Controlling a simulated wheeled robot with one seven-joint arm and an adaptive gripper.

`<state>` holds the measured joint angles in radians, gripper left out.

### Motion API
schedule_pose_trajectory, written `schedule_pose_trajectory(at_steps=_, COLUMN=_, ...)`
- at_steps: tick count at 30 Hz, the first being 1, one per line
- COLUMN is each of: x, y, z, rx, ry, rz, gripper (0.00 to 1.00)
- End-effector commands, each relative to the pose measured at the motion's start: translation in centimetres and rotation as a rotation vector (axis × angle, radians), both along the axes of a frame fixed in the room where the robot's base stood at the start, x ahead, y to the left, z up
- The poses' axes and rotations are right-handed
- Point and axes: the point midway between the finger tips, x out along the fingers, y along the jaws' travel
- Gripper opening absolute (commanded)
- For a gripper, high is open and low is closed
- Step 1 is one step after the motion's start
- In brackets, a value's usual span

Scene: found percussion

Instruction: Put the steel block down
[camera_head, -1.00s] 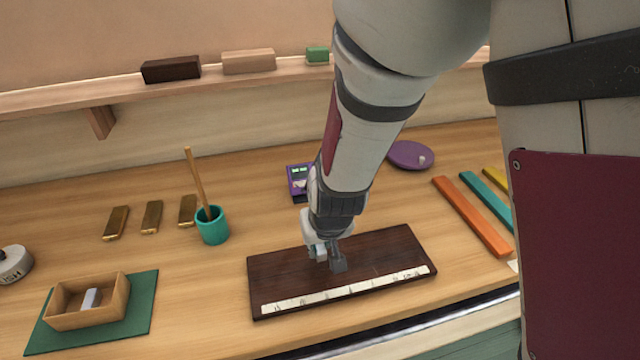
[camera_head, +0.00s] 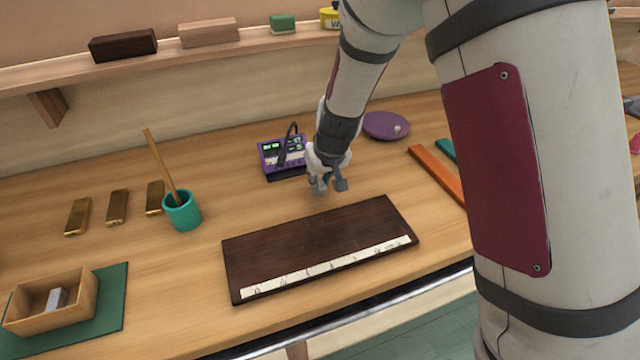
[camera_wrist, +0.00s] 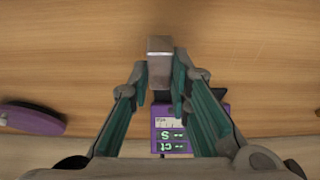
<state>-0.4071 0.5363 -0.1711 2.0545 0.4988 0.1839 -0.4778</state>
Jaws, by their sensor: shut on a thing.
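My gripper (camera_head: 328,185) is over the bare table behind the dark wooden board (camera_head: 315,238). The wrist view shows its green-padded fingers (camera_wrist: 160,78) closed on a grey steel block (camera_wrist: 160,48) with a bright band across it. The block sticks out past the fingertips. In the head view the block is small and mostly lost among the fingers; I cannot tell whether it touches the table. The board has a pale marked strip along its front edge.
A purple device (camera_head: 283,156) stands just behind my gripper, a purple disc (camera_head: 385,125) behind right. An orange bar (camera_head: 437,175) lies right. Left are a teal cup (camera_head: 182,212) with a stick, brass bars (camera_head: 117,207) and a wooden box (camera_head: 40,318) holding a light grey block.

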Motion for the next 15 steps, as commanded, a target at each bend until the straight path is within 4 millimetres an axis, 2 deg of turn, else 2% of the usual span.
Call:
schedule_pose_trajectory(at_steps=1, x=0.0, y=-0.1, z=-0.9, rx=0.0, ry=0.003, rz=-0.002, gripper=0.0)
schedule_pose_trajectory(at_steps=4, x=0.0, y=-0.1, z=-1.9, rx=0.0, ry=0.002, rz=-0.001, gripper=0.0)
schedule_pose_trajectory(at_steps=15, x=0.1, y=0.0, z=-2.2, rx=-0.001, ry=0.0, rz=0.0, gripper=0.0)
